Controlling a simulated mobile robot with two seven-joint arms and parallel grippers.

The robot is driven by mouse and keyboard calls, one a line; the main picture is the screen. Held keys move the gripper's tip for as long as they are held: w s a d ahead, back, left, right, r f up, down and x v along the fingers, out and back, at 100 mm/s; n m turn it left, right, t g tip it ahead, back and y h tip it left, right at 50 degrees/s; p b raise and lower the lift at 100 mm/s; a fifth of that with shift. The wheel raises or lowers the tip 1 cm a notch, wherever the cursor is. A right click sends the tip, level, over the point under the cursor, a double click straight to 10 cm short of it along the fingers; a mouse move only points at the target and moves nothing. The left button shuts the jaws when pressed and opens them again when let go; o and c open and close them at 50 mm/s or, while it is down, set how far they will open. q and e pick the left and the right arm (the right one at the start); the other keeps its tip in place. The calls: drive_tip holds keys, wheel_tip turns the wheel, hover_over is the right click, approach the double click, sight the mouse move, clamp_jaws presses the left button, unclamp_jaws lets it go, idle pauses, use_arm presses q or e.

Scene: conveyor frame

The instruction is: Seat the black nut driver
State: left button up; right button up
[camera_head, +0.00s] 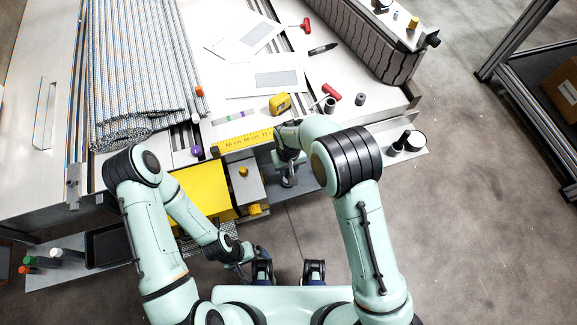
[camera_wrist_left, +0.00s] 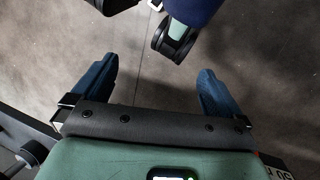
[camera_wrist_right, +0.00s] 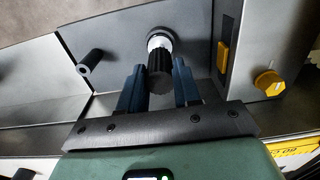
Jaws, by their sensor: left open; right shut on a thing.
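The black nut driver (camera_wrist_right: 159,72) is between the blue fingertips of my right gripper (camera_wrist_right: 158,88) in the right wrist view. Its ribbed handle points toward the gripper. Its pale shaft end lines up with a dark round collar (camera_wrist_right: 166,34) on the grey metal surface; I cannot tell how deep it sits. In the head view my right gripper (camera_head: 288,163) is over the grey fixture at the bench's front edge, and the arm hides most of the driver. My left gripper (camera_wrist_left: 155,88) is open and empty above the floor, well away from the driver.
A dark grey peg (camera_wrist_right: 90,60) stands left of the collar in the right wrist view. A grey block with yellow knobs (camera_head: 244,185) and a yellow box (camera_head: 203,192) are close by.

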drive_tip(key=shift+f, duration=0.2)
drive_tip(key=o, duration=1.1)
wheel_tip(320, 180, up, 13)
drive_tip(key=shift+r, duration=0.2)
